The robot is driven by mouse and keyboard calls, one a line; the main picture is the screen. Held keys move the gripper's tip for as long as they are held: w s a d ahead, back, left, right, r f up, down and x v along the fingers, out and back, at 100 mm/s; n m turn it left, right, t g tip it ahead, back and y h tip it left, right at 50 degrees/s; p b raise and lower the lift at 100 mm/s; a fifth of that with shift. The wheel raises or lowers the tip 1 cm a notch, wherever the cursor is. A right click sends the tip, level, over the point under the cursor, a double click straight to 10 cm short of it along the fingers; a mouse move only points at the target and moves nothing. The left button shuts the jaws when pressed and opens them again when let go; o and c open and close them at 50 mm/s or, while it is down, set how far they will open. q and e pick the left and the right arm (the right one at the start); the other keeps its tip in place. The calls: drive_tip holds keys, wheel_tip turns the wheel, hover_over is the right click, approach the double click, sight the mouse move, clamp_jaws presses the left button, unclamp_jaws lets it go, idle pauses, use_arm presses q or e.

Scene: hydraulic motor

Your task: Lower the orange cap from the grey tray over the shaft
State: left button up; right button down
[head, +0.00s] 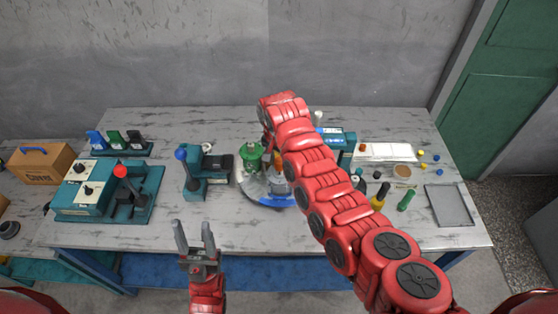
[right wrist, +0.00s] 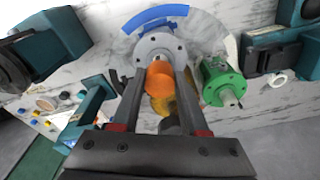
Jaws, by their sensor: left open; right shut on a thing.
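In the right wrist view, my right gripper (right wrist: 160,78) is shut on the orange cap (right wrist: 159,76). The cap is in front of a grey round flange (right wrist: 153,46); I cannot tell whether they touch. A gold-coloured part (right wrist: 163,104) shows between the fingers. The shaft cannot be made out. In the head view my right arm hides its gripper. The grey tray (head: 449,205) lies at the table's right end and looks empty.
A green motor part (right wrist: 222,82) stands beside the flange; it also shows in the head view (head: 250,158). A blue arc (right wrist: 155,17) edges the round base. Teal machines (head: 205,175) stand to the left. Small parts and bottles (head: 406,200) lie near the tray.

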drive_tip(key=shift+f+b, duration=0.55)
drive_tip(key=shift+f, duration=0.05)
drive_tip(key=shift+c, duration=1.7)
unclamp_jaws()
drive_tip(key=shift+o, duration=0.3)
drive_tip(key=shift+o, duration=1.4)
drive_tip(key=shift+r, duration=0.1)
